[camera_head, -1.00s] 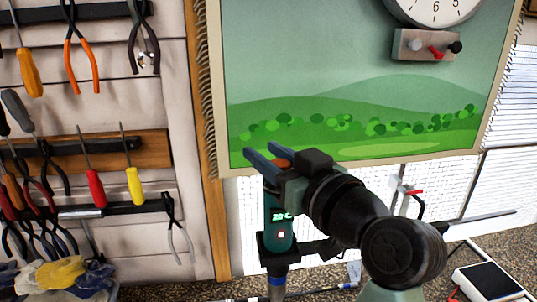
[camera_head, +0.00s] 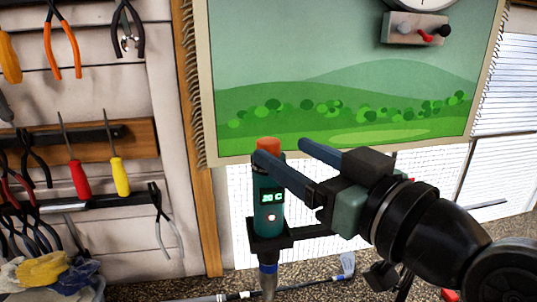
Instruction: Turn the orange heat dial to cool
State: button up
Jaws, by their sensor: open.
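The orange heat dial (camera_head: 268,145) is the cap on top of a teal upright heat tool (camera_head: 268,190). The tool has a small lit display, reading about 20 C, and a glowing round light below it. It sits in a black holder (camera_head: 267,236). My gripper (camera_head: 281,149) is open, with two blue fingers reaching left from its grey-green body. The near finger passes in front of the tool's upper part, just under the dial. The far finger is to the right of and behind the dial. I cannot tell whether either finger touches it.
A landscape tapestry (camera_head: 335,90) hangs behind. A golf club (camera_head: 343,268) lies low behind the holder.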

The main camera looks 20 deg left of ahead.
jog(key=b+v, duration=0.1)
jog(key=v, duration=0.3)
jog(key=shift+s+d, duration=0.1)
jog(key=shift+d, duration=0.05)
jog(key=w+d+r+m+t+h, duration=0.3)
jog(key=r+m+t+h, duration=0.25)
jog(key=t, duration=0.35)
jog(key=s+d+r+m+t+h, duration=0.5)
jog(key=s+r+m+t+h, duration=0.1)
jog(key=s+r+t+h, duration=0.2)
notch_tip(320, 180, up, 2)
jog(key=shift+s+r+t+h, duration=0.1)
jog(key=shift+s+t+h, duration=0.2)
jog(key=shift+s+h, duration=0.4)
jog(key=shift+w, duration=0.15)
